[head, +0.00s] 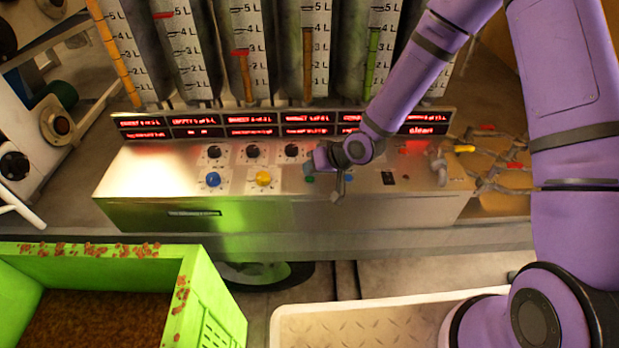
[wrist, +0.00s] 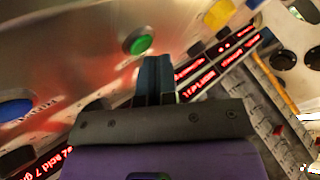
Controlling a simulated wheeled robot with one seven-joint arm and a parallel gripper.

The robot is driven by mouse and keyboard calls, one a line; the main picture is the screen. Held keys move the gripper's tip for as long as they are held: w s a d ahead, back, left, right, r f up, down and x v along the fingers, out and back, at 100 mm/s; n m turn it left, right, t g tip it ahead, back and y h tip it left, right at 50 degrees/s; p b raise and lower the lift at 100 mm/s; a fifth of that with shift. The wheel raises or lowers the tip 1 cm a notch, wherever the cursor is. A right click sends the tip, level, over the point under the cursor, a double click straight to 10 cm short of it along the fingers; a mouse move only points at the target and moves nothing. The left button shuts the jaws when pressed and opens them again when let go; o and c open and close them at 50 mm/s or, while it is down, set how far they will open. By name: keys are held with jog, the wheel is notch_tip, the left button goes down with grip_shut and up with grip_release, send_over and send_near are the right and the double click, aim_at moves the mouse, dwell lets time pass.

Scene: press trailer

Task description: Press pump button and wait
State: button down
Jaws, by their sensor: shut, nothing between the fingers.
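The steel control panel (head: 130,190) spans the middle of the head view. It carries a blue button (head: 213,179), a yellow button (head: 263,178) and a green button (head: 309,179). Which one is the pump button I cannot read. My gripper (head: 338,192) is shut and empty, pointing down at the panel just right of the green button. In the wrist view the shut fingertips (wrist: 151,62) are close beside the green button (wrist: 138,42); whether they touch the panel I cannot tell. A blue button (wrist: 14,108) and a yellow one (wrist: 219,14) also show there.
Black knobs (head: 252,151) sit above the buttons, below red lit displays (head: 250,125). Tall scaled gauges (head: 245,70) stand behind. Metal taps (head: 438,165) are at the right. A green crate (head: 205,290) and a pale tray (head: 350,322) stand in front.

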jog(key=shift+f, duration=0.4)
dwell(0.5)
jog(key=shift+r, duration=0.8)
jog(key=shift+r, duration=0.1)
jog(key=shift+r, duration=2.4)
notch_tip(320, 180, up, 10)
